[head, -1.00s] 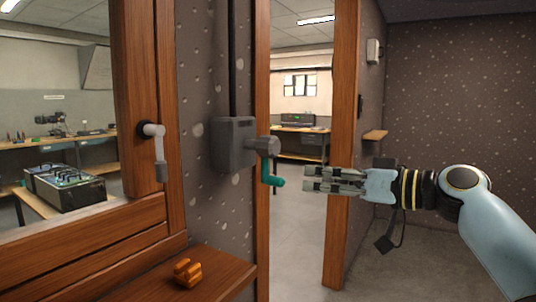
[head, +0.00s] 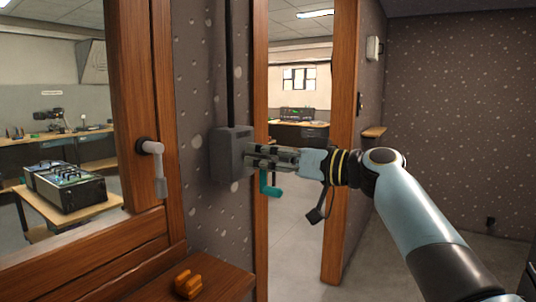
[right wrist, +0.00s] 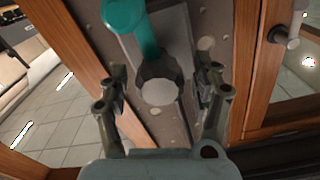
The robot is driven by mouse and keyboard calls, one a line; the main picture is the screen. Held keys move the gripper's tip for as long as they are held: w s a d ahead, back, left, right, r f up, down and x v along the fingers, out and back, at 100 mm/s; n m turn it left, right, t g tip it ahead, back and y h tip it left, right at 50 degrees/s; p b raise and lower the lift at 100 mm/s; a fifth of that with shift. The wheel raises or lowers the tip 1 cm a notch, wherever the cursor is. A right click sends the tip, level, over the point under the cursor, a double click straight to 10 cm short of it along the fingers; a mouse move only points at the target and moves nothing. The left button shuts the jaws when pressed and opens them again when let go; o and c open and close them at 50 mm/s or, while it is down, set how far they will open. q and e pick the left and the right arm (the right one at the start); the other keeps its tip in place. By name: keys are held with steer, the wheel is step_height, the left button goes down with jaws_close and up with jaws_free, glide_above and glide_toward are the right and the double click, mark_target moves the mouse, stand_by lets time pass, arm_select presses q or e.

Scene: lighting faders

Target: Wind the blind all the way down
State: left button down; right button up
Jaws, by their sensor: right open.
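A grey winder box (head: 233,154) is fixed to the speckled wall strip between two wooden frames. Its crank has a teal arm and grip (head: 268,184) hanging down. In the right wrist view the teal grip (right wrist: 125,17) is at the top, and the crank's round grey hub (right wrist: 158,90) shows between my fingers. My right gripper (head: 258,156) is at the hub and hides most of it in the head view. It is open, with one finger either side of the hub and visible gaps. The blind itself cannot be made out. My left gripper is not in view.
A window handle (head: 157,168) sits on the wooden frame at left. An orange clip-like object (head: 188,284) lies on the wooden ledge (head: 225,282) below the winder. A doorway opens behind my right gripper, with a small shelf (head: 374,132) beyond it.

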jaws_close()
stand_by(0.4)
steer(key=shift+m, duration=0.4)
steer(key=m+b, duration=0.1)
steer(key=m, duration=0.1)
steer(key=shift+m, duration=2)
jaws_free()
steer(key=shift+d, duration=0.1)
